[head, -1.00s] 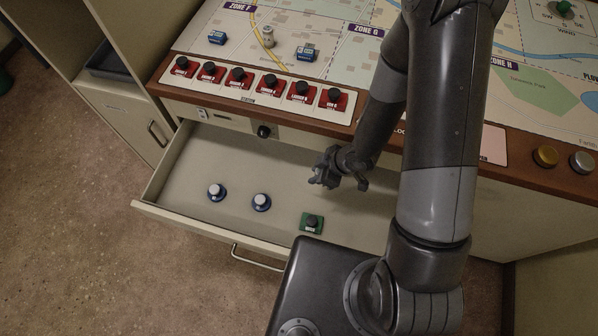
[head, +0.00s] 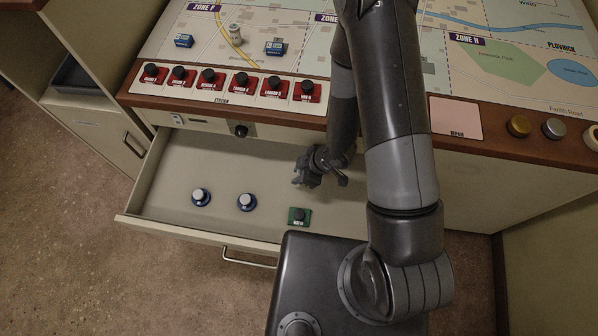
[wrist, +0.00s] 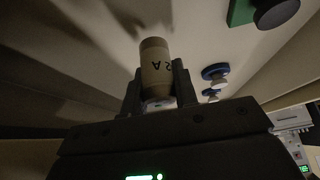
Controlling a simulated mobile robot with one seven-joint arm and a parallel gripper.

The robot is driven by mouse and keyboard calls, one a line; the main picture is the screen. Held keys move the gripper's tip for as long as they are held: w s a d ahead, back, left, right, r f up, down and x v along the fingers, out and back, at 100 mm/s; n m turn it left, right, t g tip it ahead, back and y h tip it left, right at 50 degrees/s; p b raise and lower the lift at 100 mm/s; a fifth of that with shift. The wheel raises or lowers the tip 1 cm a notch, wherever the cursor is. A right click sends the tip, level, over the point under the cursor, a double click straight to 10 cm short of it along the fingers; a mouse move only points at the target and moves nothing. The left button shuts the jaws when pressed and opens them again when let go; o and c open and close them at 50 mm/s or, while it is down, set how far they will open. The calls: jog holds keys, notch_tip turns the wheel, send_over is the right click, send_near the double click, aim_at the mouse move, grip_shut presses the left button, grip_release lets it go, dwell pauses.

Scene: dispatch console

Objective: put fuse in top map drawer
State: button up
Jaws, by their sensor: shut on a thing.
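The fuse (wrist: 155,62) is a tan cylinder marked "2 A" in the wrist view. My gripper (wrist: 157,88) is shut on it, with one finger on each side. In the head view my gripper (head: 308,172) is over the right part of the open map drawer (head: 190,238), directly under the console top. The fuse is not distinguishable there. The pale drawer floor lies beyond the fuse in the wrist view, and I cannot tell whether the fuse touches it.
Two blue-and-white knobs (head: 201,197) (head: 246,202) and a green block with a black knob (head: 299,216) lie in the drawer. Its left and back floor is bare. The console top (head: 222,101) overhangs the drawer's back, with red switches (head: 242,81) along its edge.

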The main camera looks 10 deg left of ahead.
jog(key=shift+f, duration=0.35)
jog(key=o, duration=1)
jog(key=shift+r, duration=0.6)
jog(key=d+r, duration=0.4)
jog(key=d, duration=1)
jog(key=shift+d+r, duration=0.2)
jog(key=shift+d, duration=0.05)
jog(key=shift+s, duration=0.1)
